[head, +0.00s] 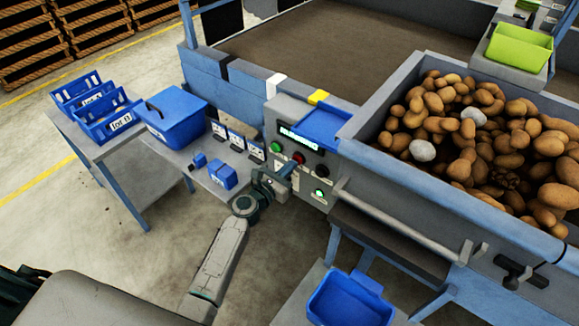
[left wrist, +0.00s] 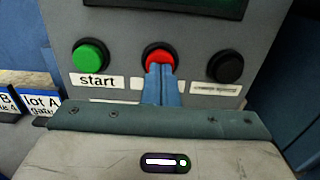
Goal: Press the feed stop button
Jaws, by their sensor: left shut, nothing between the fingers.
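The control panel (head: 287,122) stands on the front of the grader. It carries a green button (head: 276,148), a red button (head: 298,158) and a black button (head: 321,172) in a row under a small display. In the left wrist view the red button (left wrist: 160,55) sits between the green start button (left wrist: 90,56) and the black button (left wrist: 225,67). My left gripper (head: 290,171) is shut and empty. Its blue fingertips (left wrist: 160,70) overlap the lower part of the red button; contact cannot be told. The fingers hide most of the label under it. My right gripper is not in view.
A hopper (head: 375,113) full of potatoes lies right of the panel, with a rail (head: 395,222) below it. A blue tray (head: 348,300) stands at lower right.

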